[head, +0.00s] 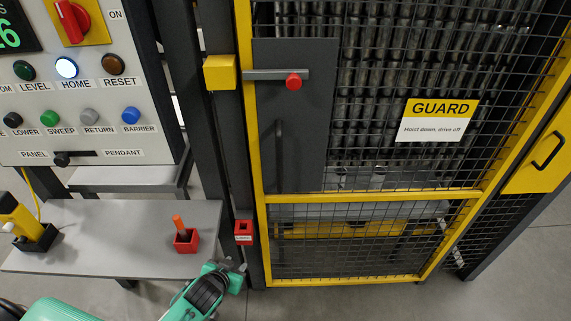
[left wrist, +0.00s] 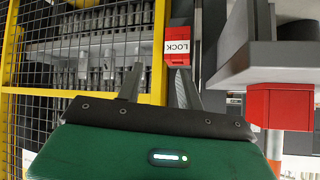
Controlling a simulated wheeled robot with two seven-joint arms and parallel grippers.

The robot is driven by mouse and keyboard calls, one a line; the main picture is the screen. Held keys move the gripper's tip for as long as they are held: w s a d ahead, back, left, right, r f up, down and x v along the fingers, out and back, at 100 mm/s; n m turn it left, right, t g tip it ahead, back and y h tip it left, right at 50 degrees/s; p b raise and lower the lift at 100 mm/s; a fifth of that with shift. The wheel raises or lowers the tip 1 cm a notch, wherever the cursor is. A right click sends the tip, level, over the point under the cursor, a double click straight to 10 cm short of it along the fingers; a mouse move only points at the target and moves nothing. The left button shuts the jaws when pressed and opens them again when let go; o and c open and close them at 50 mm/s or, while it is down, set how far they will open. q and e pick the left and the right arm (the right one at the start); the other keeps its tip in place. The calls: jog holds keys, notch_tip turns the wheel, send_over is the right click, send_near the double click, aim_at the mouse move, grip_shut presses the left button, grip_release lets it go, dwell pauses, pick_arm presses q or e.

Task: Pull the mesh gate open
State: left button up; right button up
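The mesh gate (head: 458,192) has a yellow frame and dark wire mesh, and it stands shut in the head view. A dark plate (head: 300,110) on its left side carries a dark upright handle (head: 279,150). A grey bolt with a red knob (head: 293,81) reaches left toward a yellow block (head: 219,72) on the post. My left gripper (head: 238,268) is low by the post, just below a red LOCK box (head: 243,232). In the left wrist view its fingers (left wrist: 158,85) are apart and empty, with the LOCK box (left wrist: 179,46) ahead. My right gripper is out of view.
A grey table (head: 120,225) at left holds a red holder (head: 186,240) with an orange-handled item and a yellow device (head: 25,222). A control panel (head: 85,100) stands above it. A GUARD sign (head: 436,120) hangs on the mesh. Floor is clear in front of the gate.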

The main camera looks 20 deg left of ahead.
pick_arm(q)
jog(key=w+r+t+h, duration=0.2)
jog(key=w+r+t, duration=0.3)
jog(key=r, duration=0.8)
jog(key=m+t+h, duration=0.2)
jog(key=h, duration=0.2)
send_near(277, 165)
jog(key=shift+y, duration=0.4)
jog(key=p+x, duration=0.1)
jog(key=x, duration=0.2)
jog(key=p+x, duration=0.1)
jog(key=x, duration=0.2)
jog(key=p+x, duration=0.2)
jog(key=x, duration=0.2)
jog(key=shift+s+d+r, duration=0.1)
jog(key=shift+d+r, duration=0.15)
jog(key=shift+r, duration=0.05)
jog(key=shift+w+d+f, duration=0.1)
jog(key=shift+w, duration=0.3)
grip_shut()
